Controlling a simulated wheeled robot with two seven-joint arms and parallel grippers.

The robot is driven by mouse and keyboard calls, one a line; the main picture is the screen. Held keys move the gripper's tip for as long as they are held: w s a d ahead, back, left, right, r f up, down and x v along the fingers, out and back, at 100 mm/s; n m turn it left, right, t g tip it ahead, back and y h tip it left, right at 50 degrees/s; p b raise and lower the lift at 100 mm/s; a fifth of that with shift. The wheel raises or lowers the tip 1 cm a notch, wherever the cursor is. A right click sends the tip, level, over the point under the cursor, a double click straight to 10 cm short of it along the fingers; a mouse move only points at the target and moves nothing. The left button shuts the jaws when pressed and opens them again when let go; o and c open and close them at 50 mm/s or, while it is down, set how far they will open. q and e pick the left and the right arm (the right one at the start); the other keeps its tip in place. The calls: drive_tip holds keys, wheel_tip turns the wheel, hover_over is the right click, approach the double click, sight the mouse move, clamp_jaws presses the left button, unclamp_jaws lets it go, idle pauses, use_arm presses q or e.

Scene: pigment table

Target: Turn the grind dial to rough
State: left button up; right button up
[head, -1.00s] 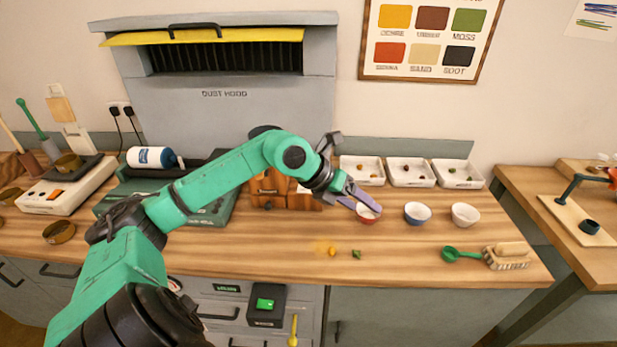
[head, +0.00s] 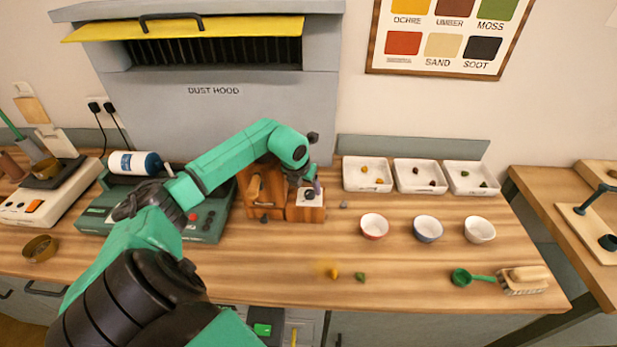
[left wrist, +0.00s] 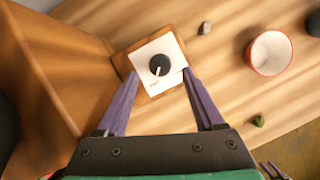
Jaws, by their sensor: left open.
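The grind dial (left wrist: 159,66) is a round black knob with a white pointer line, on a white square plate (left wrist: 172,45) on the wooden grinder box. In the left wrist view its pointer aims down toward a small mark too small to read. In the head view the wooden grinder (head: 262,188) stands at the middle back of the table, its dial plate (head: 309,203) on the right part. My left gripper (left wrist: 160,76) is open, its purple fingers on either side of the plate, with the dial between them in view; contact cannot be told.
Three bowls, red (head: 374,227), blue (head: 427,229) and white (head: 479,230), stand right of the grinder. White trays (head: 367,186) with pigment lumps are behind them. A green machine (head: 205,222) is at left. A small grey lump (left wrist: 204,28) lies near the grinder.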

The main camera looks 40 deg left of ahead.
sight(309, 193)
use_arm(q)
drive_tip(key=x, duration=0.3)
drive_tip(key=shift+w+a+f, duration=0.1)
drive_tip(key=shift+w+f, duration=0.15)
drive_tip(key=shift+s+d+r, duration=0.15)
drive_tip(key=shift+s+d, duration=0.05)
drive_tip(key=shift+c, duration=1.3)
drive_tip(key=shift+a, duration=0.1)
clamp_jaws()
use_arm(e)
drive_tip(key=shift+w+a+r, duration=0.2)
drive_tip(key=shift+w+a, duration=0.25)
drive_tip(key=shift+w+a+r, duration=0.2)
drive_tip(key=shift+w+a, duration=0.2)
drive_tip(key=shift+w, duration=0.05)
